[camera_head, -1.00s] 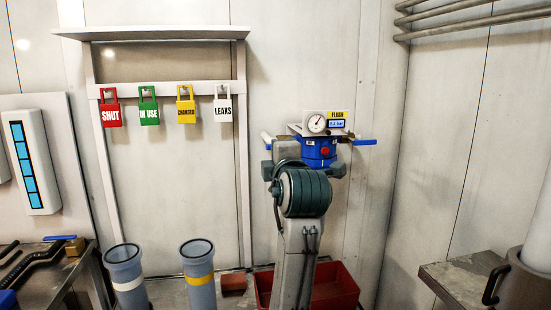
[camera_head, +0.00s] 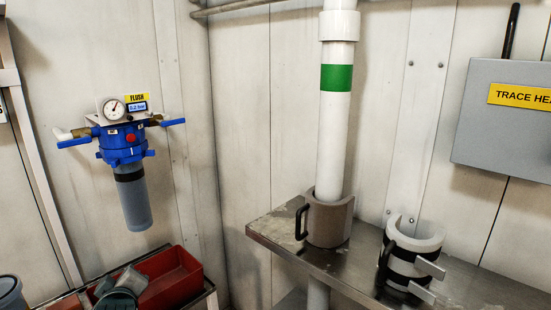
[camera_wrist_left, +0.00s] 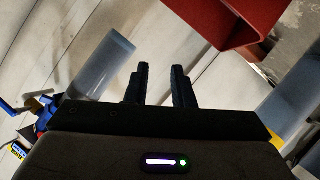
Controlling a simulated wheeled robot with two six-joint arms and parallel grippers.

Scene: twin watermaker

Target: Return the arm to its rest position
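In the wrist view my left gripper (camera_wrist_left: 160,78) has its two dark fingers apart, with nothing between them. Part of my left arm (camera_head: 118,290) shows low at the bottom left of the head view, in front of a red bin; the gripper itself is hidden there. The blue filter head (camera_head: 124,142) with its gauge and grey bowl (camera_head: 134,204) is on the wall above, apart from the arm. The bowl also shows in the wrist view (camera_wrist_left: 103,62), left of the fingers. My right gripper is in neither view.
The red bin (camera_head: 176,274) stands below the filter, close to my arm; it also shows in the wrist view (camera_wrist_left: 215,25). A metal shelf (camera_head: 285,238) carries a brown sleeve (camera_head: 329,222) around a white pipe (camera_head: 336,130) and an open white-and-black sleeve (camera_head: 412,250). A grey box (camera_head: 505,130) hangs right.

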